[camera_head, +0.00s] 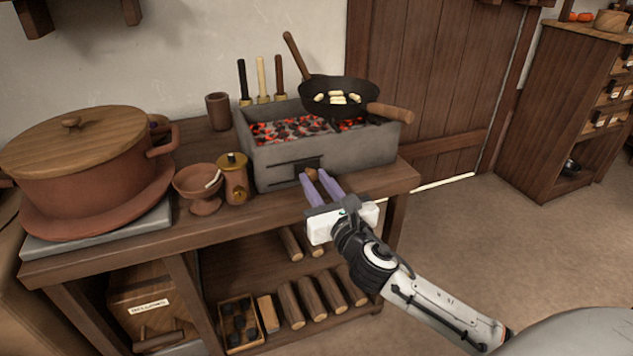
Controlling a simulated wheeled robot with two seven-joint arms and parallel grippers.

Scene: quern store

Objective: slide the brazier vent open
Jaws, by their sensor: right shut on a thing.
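The brazier (272,162) is a grey box of glowing coals on the wooden table. Its vent (301,164) is a dark slide in a slot low on the front face, with a small brown knob (311,174). My right gripper (315,178) comes in from the lower right, its purple fingers shut on the knob. The fingers partly cover the knob and the right part of the vent. A dark slot shows to the left of the slide. My left gripper is not in view.
A pan (340,97) with pale pieces rests on the brazier, its wooden handle jutting right. A brass-topped jar (234,178), a footed bowl (203,187) and a large lidded pot (80,165) stand left. Logs (309,296) lie on the shelf below. The floor at right is clear.

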